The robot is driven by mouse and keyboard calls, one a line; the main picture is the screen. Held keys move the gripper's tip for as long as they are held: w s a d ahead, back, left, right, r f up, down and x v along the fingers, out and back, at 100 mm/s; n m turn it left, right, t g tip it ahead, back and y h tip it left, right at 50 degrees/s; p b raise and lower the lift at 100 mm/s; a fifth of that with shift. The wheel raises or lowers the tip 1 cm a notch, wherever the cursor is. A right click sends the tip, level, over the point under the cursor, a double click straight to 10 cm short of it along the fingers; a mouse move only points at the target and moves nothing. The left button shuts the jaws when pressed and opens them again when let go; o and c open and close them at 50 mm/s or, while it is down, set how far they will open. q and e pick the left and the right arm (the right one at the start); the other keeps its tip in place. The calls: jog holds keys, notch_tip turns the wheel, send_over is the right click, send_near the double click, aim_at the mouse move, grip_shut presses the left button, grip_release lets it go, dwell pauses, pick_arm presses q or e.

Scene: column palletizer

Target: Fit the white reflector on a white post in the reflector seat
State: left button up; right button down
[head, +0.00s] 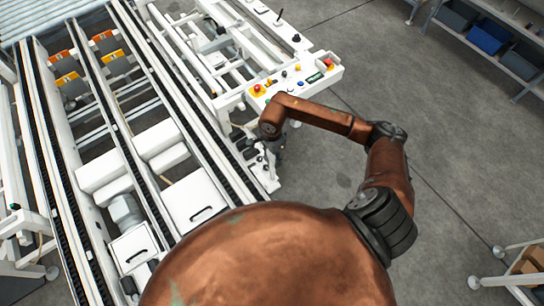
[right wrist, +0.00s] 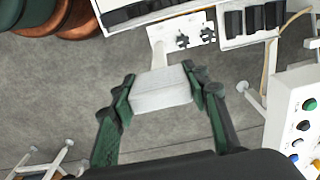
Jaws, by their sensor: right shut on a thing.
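The white reflector (right wrist: 160,90) is a pale block between the green fingers of my right gripper (right wrist: 163,94) in the right wrist view. The fingers are shut on its two sides. A short white post (right wrist: 158,52) shows just beyond the block and runs up to a white plate with black fittings (right wrist: 195,38). I cannot tell the seat apart for sure, nor whether the block is seated. In the head view my right gripper (head: 268,150) is small and dark beside the machine's right edge, and the reflector cannot be made out there. My left gripper is not in view.
A control panel (head: 295,82) with coloured buttons stands close to my right arm; it also shows at the right of the wrist view (right wrist: 297,125). The conveyor frame (head: 150,110) fills the left. Shelves with bins (head: 488,35) stand far right. The floor between is clear.

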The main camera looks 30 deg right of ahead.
aim_at(272, 167)
jog(key=shift+f+b, duration=0.55)
jog(key=shift+f, duration=0.65)
jog(key=shift+f+b, duration=1.1)
jog(key=shift+f, duration=1.15)
jog(key=shift+a+f+b, duration=0.1)
jog(key=shift+f+b, duration=0.35)
jog(key=shift+b, duration=0.25)
jog(key=shift+f+b, duration=0.55)
jog(key=shift+f, duration=0.05)
jog(key=c, duration=1)
grip_release()
